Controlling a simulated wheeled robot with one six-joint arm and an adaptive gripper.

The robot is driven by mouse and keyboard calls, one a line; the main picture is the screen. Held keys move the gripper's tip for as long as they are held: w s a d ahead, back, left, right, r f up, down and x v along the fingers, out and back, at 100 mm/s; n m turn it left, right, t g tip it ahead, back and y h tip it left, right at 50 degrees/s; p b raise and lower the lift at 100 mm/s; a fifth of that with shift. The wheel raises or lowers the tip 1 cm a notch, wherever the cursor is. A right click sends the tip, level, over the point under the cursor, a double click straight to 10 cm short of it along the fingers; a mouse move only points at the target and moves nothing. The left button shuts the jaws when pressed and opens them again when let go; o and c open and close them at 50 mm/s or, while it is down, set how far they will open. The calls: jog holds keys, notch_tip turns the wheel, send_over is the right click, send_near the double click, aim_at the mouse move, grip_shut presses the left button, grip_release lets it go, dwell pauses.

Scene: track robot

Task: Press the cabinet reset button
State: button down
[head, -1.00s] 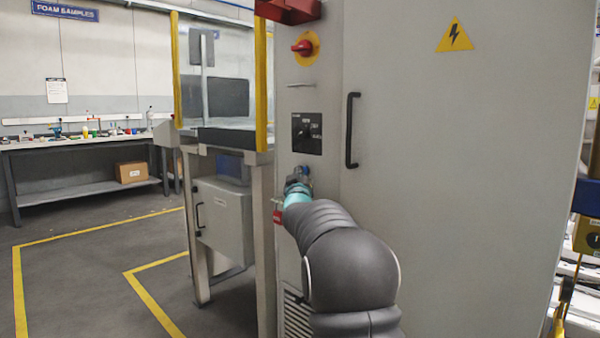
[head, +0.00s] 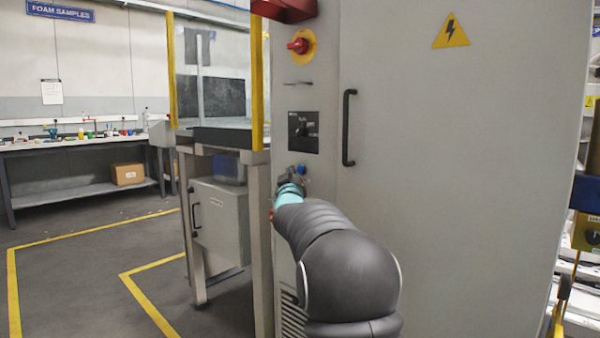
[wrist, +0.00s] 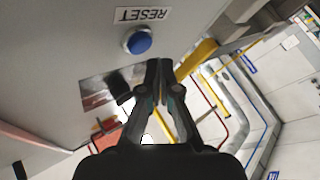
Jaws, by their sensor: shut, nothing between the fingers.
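The blue reset button (wrist: 139,42) is round with a pale ring, set in the grey cabinet face below an upside-down RESET label (wrist: 143,14) in the wrist view. In the head view a small blue spot of the button (head: 302,169) shows just above my gripper (head: 288,179). In the wrist view my gripper (wrist: 160,66) is shut and empty. Its fingertips appear just right of and below the button in the picture, not over it. I cannot tell how far they are from the cabinet face.
The cabinet (head: 450,170) has a black door handle (head: 348,128), a black rotary switch (head: 303,131) above my gripper and a red knob (head: 299,46) higher up. A guarded workstation (head: 215,135) stands close on the left. Floor between it and the back bench (head: 80,188) is open.

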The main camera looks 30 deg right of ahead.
jog(key=shift+s+a+b, duration=0.1)
jog(key=shift+s+a, duration=0.15)
jog(key=shift+a, duration=0.4)
jog(key=shift+s+a+b, duration=0.1)
jog(key=shift+s+a, duration=0.15)
jog(key=shift+a, duration=0.35)
jog(key=shift+s+a+b, duration=0.1)
jog(key=shift+s+a, duration=0.15)
jog(key=shift+a, duration=0.4)
